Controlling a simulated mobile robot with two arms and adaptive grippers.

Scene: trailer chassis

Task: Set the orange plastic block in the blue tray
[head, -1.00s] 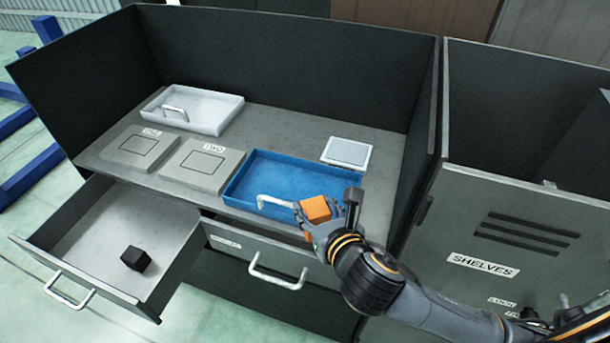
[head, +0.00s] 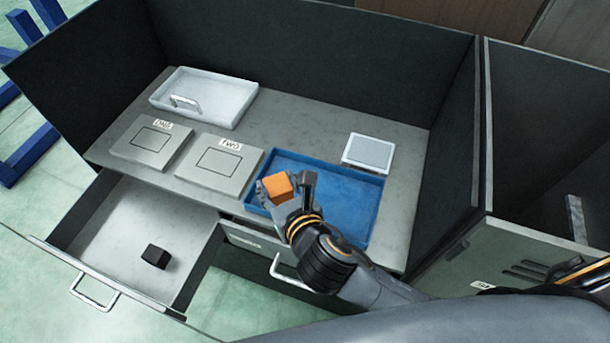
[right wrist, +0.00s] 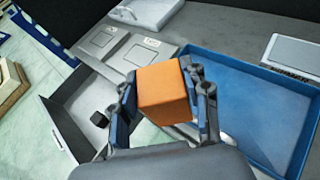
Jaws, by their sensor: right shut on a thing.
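The orange plastic block (head: 278,186) is held between the fingers of my right gripper (head: 288,190). In the right wrist view the block (right wrist: 164,92) sits between both fingers of the gripper (right wrist: 168,100). The blue tray (head: 345,190) lies on the grey worktop. In the head view the block shows over the tray's left front part; its height above the tray is hard to tell. The tray also shows in the right wrist view (right wrist: 262,110), right of the block. The tray's front left corner is partly hidden by my gripper. My left gripper is out of view.
Left of the tray are pads labelled TWO (head: 215,165) and ONE (head: 150,145), with a white tray (head: 215,95) behind. A small white-framed panel (head: 369,152) lies behind the blue tray. An open drawer (head: 125,215) holds a black block (head: 156,256). Dark walls enclose the worktop.

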